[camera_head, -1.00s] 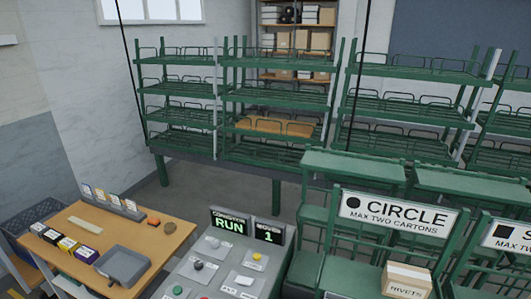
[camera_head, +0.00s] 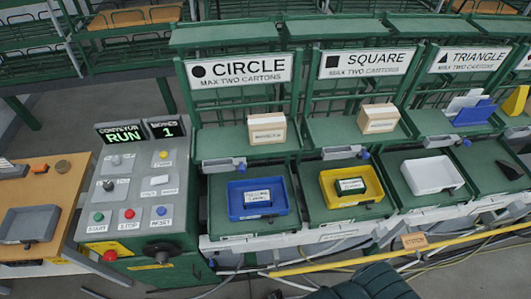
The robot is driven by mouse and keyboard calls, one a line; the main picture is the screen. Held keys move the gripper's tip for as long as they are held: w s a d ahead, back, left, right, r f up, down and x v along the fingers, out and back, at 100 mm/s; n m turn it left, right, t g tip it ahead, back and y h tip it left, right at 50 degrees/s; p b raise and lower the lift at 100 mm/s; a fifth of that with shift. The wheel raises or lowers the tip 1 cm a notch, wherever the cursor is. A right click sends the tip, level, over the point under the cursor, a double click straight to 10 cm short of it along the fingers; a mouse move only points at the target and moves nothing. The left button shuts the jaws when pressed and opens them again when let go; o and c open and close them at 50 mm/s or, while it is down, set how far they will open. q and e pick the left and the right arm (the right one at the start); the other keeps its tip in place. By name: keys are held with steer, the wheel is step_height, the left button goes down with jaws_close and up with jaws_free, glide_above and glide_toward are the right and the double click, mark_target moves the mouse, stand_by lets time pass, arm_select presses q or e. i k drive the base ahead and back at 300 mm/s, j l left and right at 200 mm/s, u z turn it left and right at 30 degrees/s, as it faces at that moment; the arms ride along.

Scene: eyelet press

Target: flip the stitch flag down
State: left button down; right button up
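The stitch flag (camera_head: 414,241) is a small tan plate with dark lettering that appears to read STITCH. It is at the yellow rail (camera_head: 350,257) in the lower right of the head view, below the white tray. Its lettered face shows, and it looks slightly tilted. Its hinge is too small to make out. Neither of my grippers can be made out in the head view. Nothing is seen touching the flag.
A control console (camera_head: 133,203) with buttons and a RUN display stands at left. Blue (camera_head: 257,198), yellow (camera_head: 350,185) and white (camera_head: 432,175) trays sit in green bays under CIRCLE, SQUARE and TRIANGLE signs. Cables run below the rail. A dark ribbed shape (camera_head: 367,285) fills the bottom edge.

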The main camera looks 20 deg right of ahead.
mark_target(415, 241)
steer(key=z, duration=2.75)
